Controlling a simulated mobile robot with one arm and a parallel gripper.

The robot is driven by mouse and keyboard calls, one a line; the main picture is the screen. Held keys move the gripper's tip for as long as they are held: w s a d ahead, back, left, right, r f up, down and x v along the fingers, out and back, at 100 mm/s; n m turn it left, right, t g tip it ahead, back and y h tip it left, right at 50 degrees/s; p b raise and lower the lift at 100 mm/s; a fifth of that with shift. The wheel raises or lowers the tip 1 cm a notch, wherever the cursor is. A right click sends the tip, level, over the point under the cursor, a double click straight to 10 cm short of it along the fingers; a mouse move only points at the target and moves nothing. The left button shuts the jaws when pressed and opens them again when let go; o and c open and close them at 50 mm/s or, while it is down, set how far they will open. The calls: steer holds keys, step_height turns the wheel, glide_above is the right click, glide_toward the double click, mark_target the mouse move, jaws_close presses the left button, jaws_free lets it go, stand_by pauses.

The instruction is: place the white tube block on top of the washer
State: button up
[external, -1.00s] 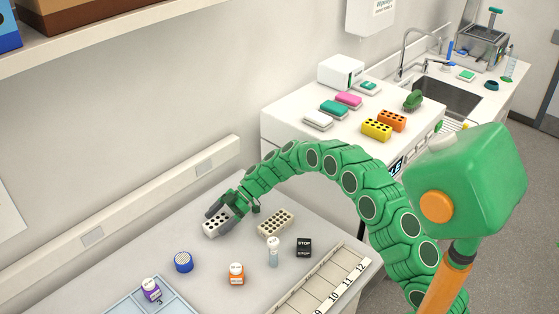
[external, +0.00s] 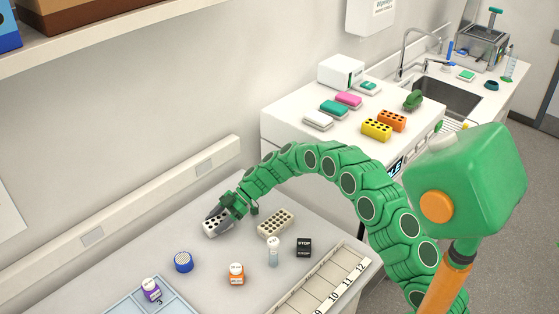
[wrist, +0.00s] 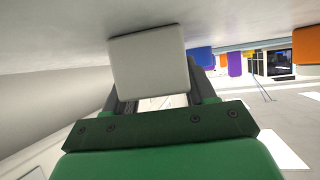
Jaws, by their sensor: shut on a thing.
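The white tube block (external: 211,228), with dark holes in its top, is at the left end of my arm on the lower bench. My gripper (external: 219,214) is shut on it; the fingers hide part of it. In the wrist view the block (wrist: 150,66) shows as a plain pale face between the two fingers (wrist: 155,100). I cannot tell whether it still touches the bench. The washer (external: 348,131) appears to be the white unit behind my arm, with a small display on its front.
On the washer's top are yellow (external: 376,129) and orange (external: 393,120) blocks, several small flat boxes, a green item (external: 413,100) and a white box (external: 341,71). A cream block (external: 276,222), a clear vial (external: 273,252) and an orange-labelled bottle (external: 236,273) stand near my gripper.

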mark_target(218, 221)
step_height(218, 221, up, 10)
steer(key=shift+f, duration=0.1)
steer(key=shift+w+r, duration=0.1)
steer(key=shift+r, duration=0.1)
steer(key=w+d+r+m+t, duration=0.65)
steer(key=w+d+r, duration=0.35)
steer(key=d, duration=0.3)
steer(key=w+d+r+m+t, duration=0.65)
steer(key=w+d+r, duration=0.35)
steer(key=d, duration=0.4)
steer(key=d+r+m+t+h, duration=0.2)
steer(key=d+m+h, duration=0.15)
steer(key=d, duration=1.05)
steer(key=w+d+r+m+t+h, duration=0.1)
steer(key=d+r+m+t+h, duration=0.2)
steer(key=d, duration=1.1)
steer(key=d+r+m+t+h, duration=0.15)
steer(key=d+m+h, duration=0.3)
steer(key=d, duration=0.95)
steer(key=a, duration=0.6)
steer(key=shift+a+r+m+y, duration=0.15)
steer(key=shift+a+m+y, duration=0.15)
steer(key=shift+m+y, duration=0.1)
